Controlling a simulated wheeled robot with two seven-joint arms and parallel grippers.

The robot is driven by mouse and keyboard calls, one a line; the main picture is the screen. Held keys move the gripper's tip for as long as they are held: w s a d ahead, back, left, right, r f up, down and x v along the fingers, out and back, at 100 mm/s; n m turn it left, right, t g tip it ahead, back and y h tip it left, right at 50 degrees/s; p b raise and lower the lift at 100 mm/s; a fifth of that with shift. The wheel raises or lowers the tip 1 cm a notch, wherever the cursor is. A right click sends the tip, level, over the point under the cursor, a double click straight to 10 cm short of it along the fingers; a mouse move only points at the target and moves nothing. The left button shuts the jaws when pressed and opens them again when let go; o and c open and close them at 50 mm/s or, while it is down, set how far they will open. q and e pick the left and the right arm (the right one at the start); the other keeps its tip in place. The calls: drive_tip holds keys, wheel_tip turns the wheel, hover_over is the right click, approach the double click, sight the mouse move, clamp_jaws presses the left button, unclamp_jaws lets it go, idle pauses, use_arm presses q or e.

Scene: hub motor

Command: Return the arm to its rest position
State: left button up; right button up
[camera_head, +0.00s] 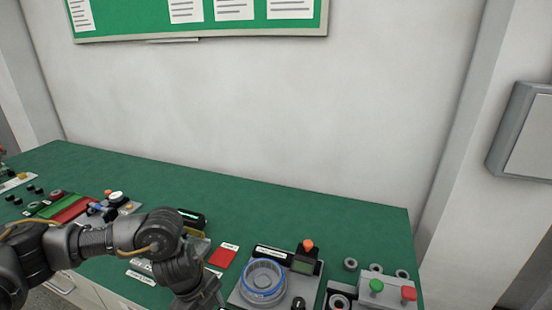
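My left arm comes in from the left edge and reaches over the green bench (330,215). Its dark wrist bends downward near the bottom of the view. My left gripper (207,298) is at the bottom edge, left of the round device with a blue ring (263,280). Its fingertips are not clearly visible, so I cannot tell whether it is open or holds anything. My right arm and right gripper are not in view.
A unit with an orange knob (308,245) and a box with green and red buttons (376,287) stand at right. A red square (223,255) lies near the wrist. Several small parts crowd the left. The bench's back strip is clear before the wall.

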use_arm(q)
drive_tip(key=s+d+r+n+t+h, duration=0.1)
drive_tip(key=s+d+n+t+h, duration=0.2)
drive_tip(key=d, duration=0.7)
drive_tip(key=s+d+r+t+h, duration=0.15)
drive_tip(key=s+d+h, duration=0.3)
drive_tip(key=d, duration=0.65)
drive_tip(key=s+a+f+n+t+y, duration=0.1)
drive_tip(key=a+f+n+t+y, duration=0.15)
drive_tip(key=a+n, duration=0.5)
drive_tip(key=a+f+n+t+y, duration=0.1)
drive_tip(key=a+f+n+y, duration=0.15)
drive_tip(key=a+n, duration=0.45)
drive_tip(key=s+a+f+n+g+y, duration=0.2)
drive_tip(key=s+a+f, duration=0.2)
drive_tip(key=s+a, duration=0.3)
drive_tip(key=s+a+f+n+g+y, duration=0.3)
drive_tip(key=s+a, duration=0.5)
wheel_tip(320, 180, down, 26)
drive_tip(key=s+g, duration=0.1)
drive_tip(key=s+a+f+g, duration=0.1)
drive_tip(key=s+a+f, duration=0.1)
drive_tip(key=s+f, duration=1.4)
drive_tip(key=shift+s+a+m, duration=0.15)
drive_tip(key=shift+a+m, duration=0.15)
drive_tip(key=shift+m, duration=0.15)
